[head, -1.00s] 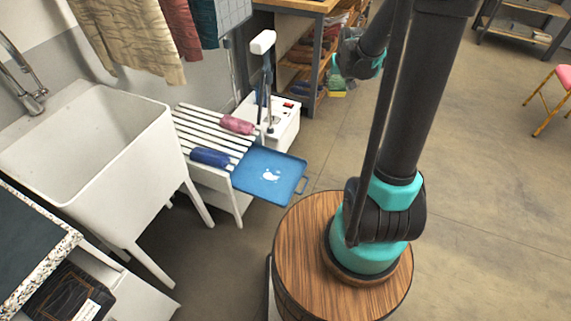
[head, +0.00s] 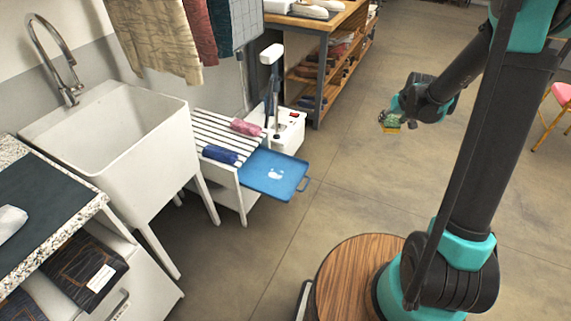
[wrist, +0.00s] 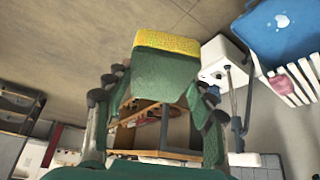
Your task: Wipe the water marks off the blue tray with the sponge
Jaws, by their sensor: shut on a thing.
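The blue tray (head: 272,176) rests on the end of a white slatted rack, with pale water marks (head: 276,173) near its middle. In the wrist view the tray (wrist: 280,40) shows upside down at the upper right, with a white mark on it. My gripper (head: 392,122) is in the air, to the right of the tray in the head view and apart from it. It is shut on the sponge (wrist: 165,65), which is green with a yellow face. The sponge also shows small in the head view (head: 389,127).
A blue roll (head: 220,154) and a pink roll (head: 246,127) lie on the slatted rack (head: 203,130). A white machine (head: 287,139) stands behind the tray. The floor between tray and arm is clear.

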